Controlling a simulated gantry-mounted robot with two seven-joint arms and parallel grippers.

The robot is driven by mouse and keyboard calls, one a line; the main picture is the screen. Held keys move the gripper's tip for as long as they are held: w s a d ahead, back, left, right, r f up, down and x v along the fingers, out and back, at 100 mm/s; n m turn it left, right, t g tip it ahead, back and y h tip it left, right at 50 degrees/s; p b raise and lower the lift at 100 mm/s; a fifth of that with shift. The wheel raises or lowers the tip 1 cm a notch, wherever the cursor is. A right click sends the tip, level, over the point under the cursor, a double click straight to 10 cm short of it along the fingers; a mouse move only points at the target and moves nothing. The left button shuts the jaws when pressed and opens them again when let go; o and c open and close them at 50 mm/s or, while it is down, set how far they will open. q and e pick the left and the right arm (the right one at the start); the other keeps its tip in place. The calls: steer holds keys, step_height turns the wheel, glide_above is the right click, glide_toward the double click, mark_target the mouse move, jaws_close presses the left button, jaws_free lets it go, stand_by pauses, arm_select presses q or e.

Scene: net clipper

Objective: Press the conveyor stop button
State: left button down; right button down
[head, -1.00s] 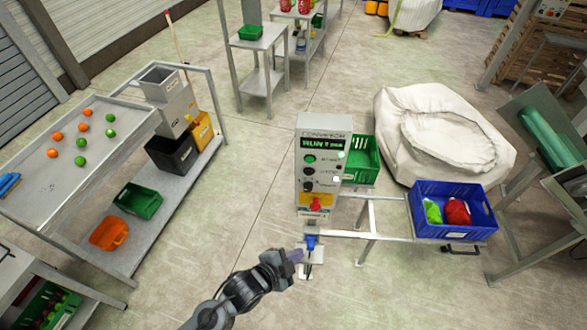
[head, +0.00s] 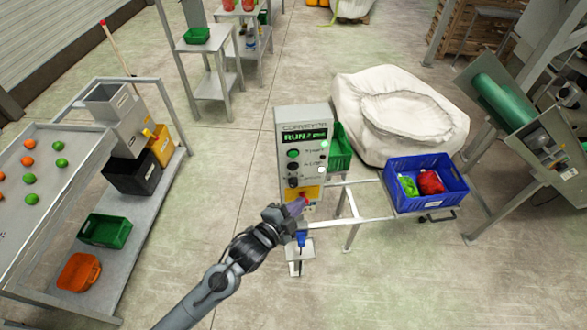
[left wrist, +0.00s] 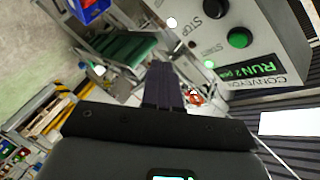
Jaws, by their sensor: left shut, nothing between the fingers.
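The grey conveyor control box (head: 303,118) stands upright on its post, its green display (head: 306,137) reading RUN. Below are a green button (head: 293,153), a black button (head: 293,166), another dark knob and a yellow plate (head: 313,192) with a red button, mostly hidden behind my fingers. In the left wrist view the box appears upside down, with the black button (left wrist: 215,8) beside the word STOP and the green button (left wrist: 239,38) beside START. My left gripper (head: 298,206) is shut and empty, its tips in front of the box's lower part. I cannot tell whether they touch it. My right gripper is out of view.
A blue crate (head: 397,200) with a green and a red item sits on the frame right of the box. A shelf cart (head: 150,205) stands left; floor between is clear.

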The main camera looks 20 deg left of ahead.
mark_target(293, 168)
arm_select(q)
steer(key=shift+w+a+b, duration=0.35)
steer(key=shift+w+a, duration=0.4)
steer(key=shift+w, duration=0.5)
steer(key=shift+w+a+b, duration=0.3)
steer(key=shift+w+a, duration=0.4)
steer(key=shift+w, duration=0.6)
steer(key=shift+w+a+b, duration=0.35)
steer(key=shift+w+a, duration=0.4)
steer(key=shift+w, duration=0.5)
steer(key=shift+w+a, duration=0.15)
steer(key=shift+w, duration=0.05)
steer(key=shift+w+a, duration=0.1)
steer(key=shift+w, duration=0.1)
steer(key=shift+w, duration=0.1)
